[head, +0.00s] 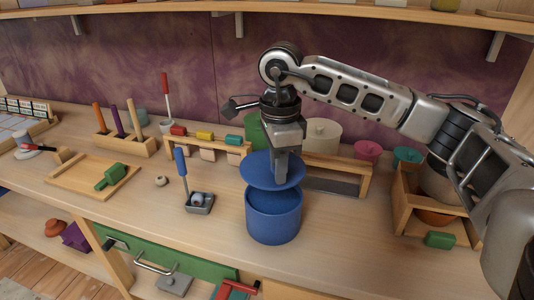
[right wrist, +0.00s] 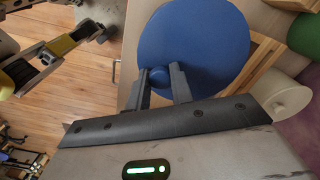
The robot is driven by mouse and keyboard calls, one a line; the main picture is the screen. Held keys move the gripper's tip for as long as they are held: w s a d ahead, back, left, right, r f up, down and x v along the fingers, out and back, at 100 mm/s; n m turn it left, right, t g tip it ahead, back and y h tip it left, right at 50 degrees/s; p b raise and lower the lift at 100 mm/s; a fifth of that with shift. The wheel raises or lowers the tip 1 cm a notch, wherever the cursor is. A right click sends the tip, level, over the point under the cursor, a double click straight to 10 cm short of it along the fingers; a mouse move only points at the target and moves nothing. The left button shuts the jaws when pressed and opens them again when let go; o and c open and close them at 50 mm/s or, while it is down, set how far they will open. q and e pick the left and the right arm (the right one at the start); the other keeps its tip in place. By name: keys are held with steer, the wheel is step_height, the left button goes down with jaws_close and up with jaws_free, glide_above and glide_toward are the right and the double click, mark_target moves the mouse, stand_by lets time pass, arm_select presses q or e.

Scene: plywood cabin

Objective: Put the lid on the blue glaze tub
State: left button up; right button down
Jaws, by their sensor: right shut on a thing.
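The blue lid (head: 258,176) is a round disc with a small knob (right wrist: 159,76). My right gripper (head: 281,165) is shut on that knob, one finger on each side. The lid hangs just above the open blue glaze tub (head: 273,222), with a gap showing at the tub's near rim. In the right wrist view the lid (right wrist: 195,45) is seen from above and the tub cannot be made out below it. The tub stands upright on the bench.
Left of the tub is a grey holder (head: 199,203) with a blue-handled tool. Behind are a small wooden rack (head: 225,146), a green tub (head: 254,130) and a cream tub (head: 322,135). A wooden crate (head: 405,205) stands right. The bench front right of the tub is clear.

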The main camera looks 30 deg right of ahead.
steer(key=shift+s+f+b, duration=0.3)
steer(key=shift+s+f, duration=0.15)
steer(key=shift+f, duration=0.2)
steer(key=shift+f+b, duration=0.4)
steer(key=shift+b, duration=0.05)
arm_select(q)
steer(key=shift+s+d+f+b, duration=0.25)
steer(key=shift+s+f+b, duration=0.1)
steer(key=shift+f+b, duration=0.4)
arm_select(e)
steer(key=shift+f, duration=1.25)
arm_select(q)
steer(key=shift+w+f+b, duration=0.1)
steer(key=shift+f+b, duration=0.35)
steer(key=shift+b, duration=0.15)
arm_select(e)
steer(key=shift+f, duration=0.55)
arm_select(q)
steer(key=shift+f+b, duration=0.2)
steer(key=shift+b, duration=0.15)
arm_select(e)
steer(key=shift+f, duration=0.4)
steer(key=c, duration=1.1)
jaws_free()
steer(key=shift+c, duration=0.2)
